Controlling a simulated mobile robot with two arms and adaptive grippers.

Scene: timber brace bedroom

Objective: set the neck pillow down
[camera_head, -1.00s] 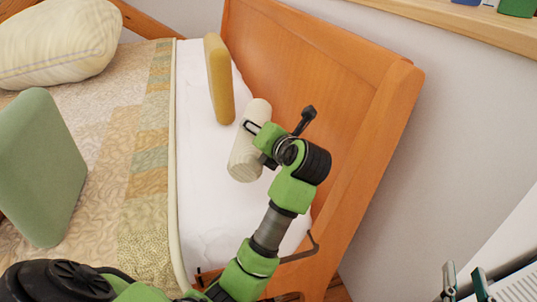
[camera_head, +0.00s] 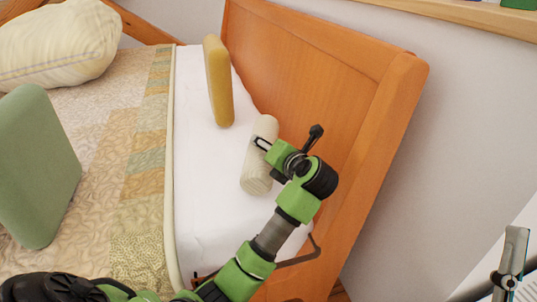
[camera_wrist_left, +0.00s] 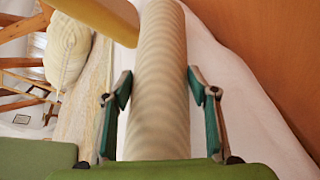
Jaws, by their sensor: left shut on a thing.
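The neck pillow (camera_head: 256,170) is a cream, ribbed roll over the white sheet beside the wooden headboard. My left gripper (camera_head: 261,143) is shut on it near its middle. In the left wrist view the neck pillow (camera_wrist_left: 160,60) runs away between the two fingers, one on each side. I cannot tell whether its underside touches the sheet. My right gripper (camera_head: 513,262) shows only in part at the lower right edge, away from the bed, and its jaw opening is unclear.
A yellow cushion (camera_head: 217,85) stands upright just beyond the roll. The wooden headboard (camera_head: 320,90) rises close on the right. A green cushion (camera_head: 38,165) and a striped pillow (camera_head: 58,42) are on the left. The white sheet (camera_head: 205,200) is bare left of the roll.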

